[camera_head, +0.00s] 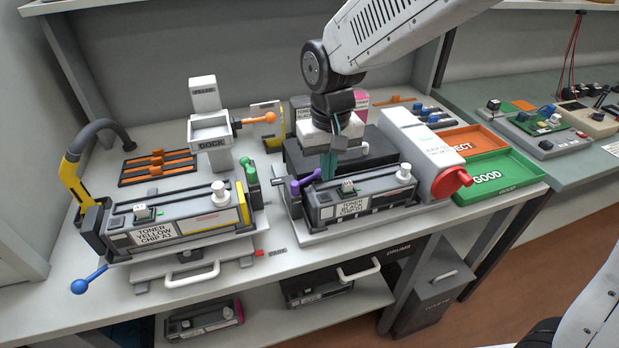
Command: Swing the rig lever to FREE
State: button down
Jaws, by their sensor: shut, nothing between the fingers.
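No lever in view carries a FREE label that I can read, so I cannot tell which is the rig lever. A purple lever (305,185) sits at the left end of the cradle holding the black toner cartridge (365,200). A blue-ball lever (90,281) sticks out at the front left, below the yellow toner cartridge (175,222). My gripper (328,172) points down with teal fingers shut and empty, just right of the purple lever, above or behind the black cartridge; contact is unclear.
A green handle (248,172) stands between the two cartridges. A white unit with a red knob (452,182) stands right of my gripper. Green GOOD (510,185) and orange REJECT (472,137) trays lie farther right. A yellow-black hooked arm (75,160) rises at the left.

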jog(key=shift+w+a, duration=0.15)
jog(key=shift+w, duration=0.45)
jog(key=shift+w+a, duration=0.25)
jog(key=shift+w, duration=0.1)
dwell(0.5)
